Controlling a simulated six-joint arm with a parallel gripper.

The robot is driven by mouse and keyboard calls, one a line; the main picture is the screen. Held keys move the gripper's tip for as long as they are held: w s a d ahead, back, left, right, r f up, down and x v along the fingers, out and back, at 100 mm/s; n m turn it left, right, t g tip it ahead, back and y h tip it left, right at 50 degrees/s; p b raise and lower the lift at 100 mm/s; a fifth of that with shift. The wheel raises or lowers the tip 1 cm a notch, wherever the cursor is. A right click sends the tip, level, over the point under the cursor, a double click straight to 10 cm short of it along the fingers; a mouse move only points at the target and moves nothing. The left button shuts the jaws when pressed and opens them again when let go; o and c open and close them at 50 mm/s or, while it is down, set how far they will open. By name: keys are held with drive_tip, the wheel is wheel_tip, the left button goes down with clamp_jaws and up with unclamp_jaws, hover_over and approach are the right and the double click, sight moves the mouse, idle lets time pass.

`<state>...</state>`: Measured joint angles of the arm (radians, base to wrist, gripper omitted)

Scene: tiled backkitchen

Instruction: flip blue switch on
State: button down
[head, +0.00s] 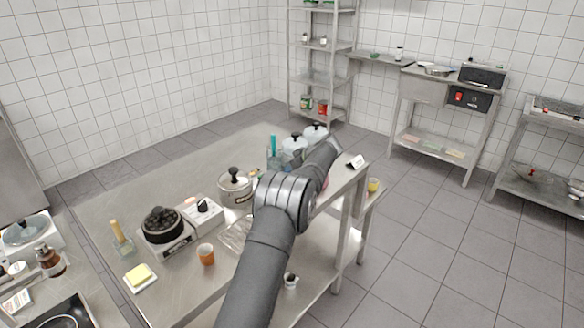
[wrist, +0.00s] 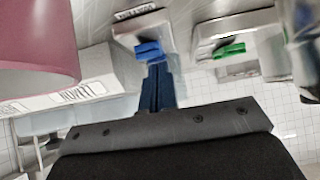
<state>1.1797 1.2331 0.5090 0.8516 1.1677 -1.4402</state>
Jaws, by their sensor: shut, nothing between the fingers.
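The blue switch (wrist: 148,50) shows in the wrist view on a pale box with a small label behind it. My gripper (wrist: 156,70) is shut and empty, its dark narrow fingers pointing at the blue switch. The fingertips appear right at the switch's near edge; I cannot tell whether they touch. A green switch (wrist: 230,49) sits on a similar box to the right. In the head view my arm covers this area, and the blue switch and fingertips are hidden.
In the wrist view a pink rounded object (wrist: 38,42) is close at left, beside a white labelled box (wrist: 85,82). In the head view the steel table (head: 185,268) carries a pot (head: 236,188), a black burner pan (head: 162,226) and an orange cup (head: 206,254).

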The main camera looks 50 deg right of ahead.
drive_tip(key=shift+w, duration=0.1)
drive_tip(key=shift+w+r, duration=0.1)
drive_tip(key=shift+w, duration=0.5)
drive_tip(key=shift+r, duration=0.15)
drive_tip(key=shift+w+r, duration=0.1)
drive_tip(key=shift+r, duration=0.25)
drive_tip(key=r, duration=0.3)
drive_tip(key=shift+w, duration=0.25)
drive_tip(key=w+r+v, duration=0.1)
drive_tip(key=v, duration=0.9)
drive_tip(key=shift+r, duration=0.15)
drive_tip(key=shift+w, duration=0.15)
